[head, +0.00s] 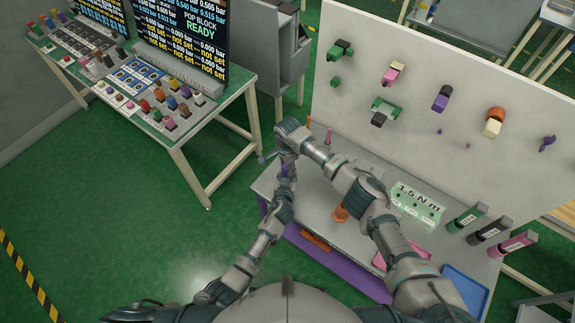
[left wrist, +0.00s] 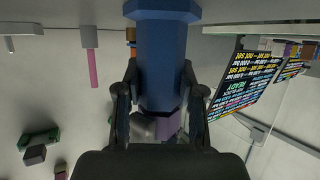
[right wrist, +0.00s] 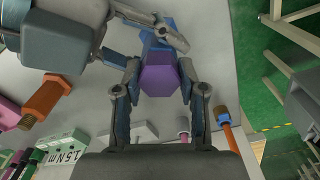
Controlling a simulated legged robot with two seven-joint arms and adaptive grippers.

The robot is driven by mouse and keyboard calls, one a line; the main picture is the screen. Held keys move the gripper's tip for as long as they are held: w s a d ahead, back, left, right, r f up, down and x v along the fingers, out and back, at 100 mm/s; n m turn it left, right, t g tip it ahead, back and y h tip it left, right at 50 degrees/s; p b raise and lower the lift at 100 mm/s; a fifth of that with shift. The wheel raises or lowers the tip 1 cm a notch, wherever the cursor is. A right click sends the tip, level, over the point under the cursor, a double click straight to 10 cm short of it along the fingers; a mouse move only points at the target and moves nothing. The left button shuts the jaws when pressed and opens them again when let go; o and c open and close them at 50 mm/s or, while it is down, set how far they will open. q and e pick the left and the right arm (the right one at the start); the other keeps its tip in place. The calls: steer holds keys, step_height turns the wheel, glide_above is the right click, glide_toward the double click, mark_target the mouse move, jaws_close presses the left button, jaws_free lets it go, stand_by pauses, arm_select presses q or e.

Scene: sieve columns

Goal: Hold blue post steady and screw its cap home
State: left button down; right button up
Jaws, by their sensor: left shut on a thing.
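The blue post (left wrist: 162,60) shows large in the left wrist view, between the fingers of my left gripper (left wrist: 163,92). My left gripper is shut on it. The purple cap (right wrist: 162,80) is at the end of the blue post (right wrist: 157,45) in the right wrist view. My right gripper (right wrist: 161,68) has one finger on each side of the cap, its tips close to the cap's sides. Whether they press on it is unclear. In the head view my right gripper (head: 285,150) meets the left one above the bench's left end. How far the cap is seated is hidden.
A white panel (head: 420,75) with coloured fittings rises behind. Green floor lies left of the bench.

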jaws_close()
steer(key=m, duration=0.6)
steer(key=shift+w, duration=0.1)
steer(key=m, duration=0.5)
arm_select(q)
steer(key=shift+d, duration=0.1)
arm_select(e)
steer(key=m, duration=1.1)
steer(key=o, duration=0.7)
jaws_free()
steer(key=shift+o, duration=0.3)
